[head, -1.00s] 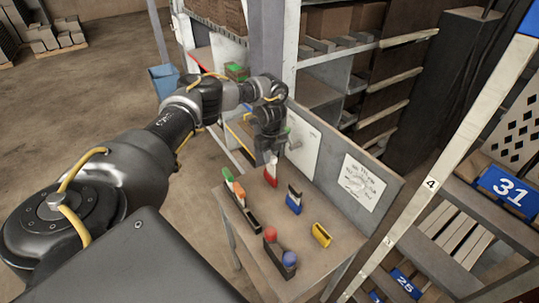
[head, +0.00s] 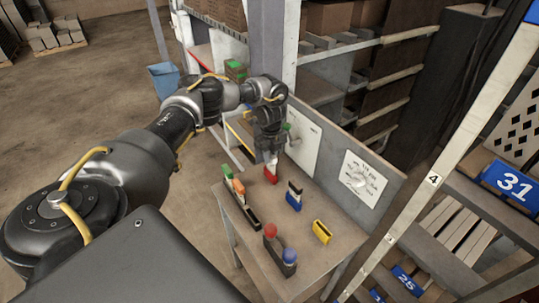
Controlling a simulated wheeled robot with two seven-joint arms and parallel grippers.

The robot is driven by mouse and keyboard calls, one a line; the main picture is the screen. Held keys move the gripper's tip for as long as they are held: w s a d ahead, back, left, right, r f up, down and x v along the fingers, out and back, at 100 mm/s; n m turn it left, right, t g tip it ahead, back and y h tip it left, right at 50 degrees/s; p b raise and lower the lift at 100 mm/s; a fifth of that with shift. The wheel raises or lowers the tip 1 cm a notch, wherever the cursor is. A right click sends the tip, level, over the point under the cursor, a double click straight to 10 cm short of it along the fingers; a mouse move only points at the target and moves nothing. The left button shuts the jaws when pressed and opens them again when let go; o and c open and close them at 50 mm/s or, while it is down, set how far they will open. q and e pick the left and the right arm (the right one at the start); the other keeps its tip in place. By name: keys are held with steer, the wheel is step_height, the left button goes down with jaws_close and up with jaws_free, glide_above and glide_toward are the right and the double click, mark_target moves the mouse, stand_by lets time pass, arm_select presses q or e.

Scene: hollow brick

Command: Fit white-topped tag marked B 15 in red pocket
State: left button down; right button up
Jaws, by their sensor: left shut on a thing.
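My left gripper (head: 270,159) is over the far end of the small table, pointing down and shut on the white-topped tag (head: 271,166). Only a little of the white shows between the fingers and the red pocket (head: 271,176). The tag is at the mouth of the red pocket; its lower part is hidden, and I cannot tell how deep it sits. The marking B 15 is too small to read. My right gripper is not in view.
A blue pocket (head: 293,205) holds a dark and white tag. A yellow pocket (head: 322,232) stands nearer. A dark rack with green and orange tags (head: 238,187) lines the left edge. A holder with red (head: 270,230) and blue (head: 289,255) balls stands in front. A panel closes the right side.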

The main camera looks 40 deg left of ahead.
arm_select(q)
steer(key=shift+f+b, duration=0.45)
steer(key=shift+f, duration=0.25)
steer(key=c, duration=1.2)
jaws_free()
steer(key=shift+r, duration=0.15)
steer(key=shift+r, duration=0.25)
step_height(320, 180, up, 4)
steer(key=shift+r+b, duration=0.25)
steer(key=shift+b, duration=0.6)
step_height(320, 180, up, 6)
steer(key=shift+f+p, duration=0.2)
steer(key=shift+p, duration=0.2)
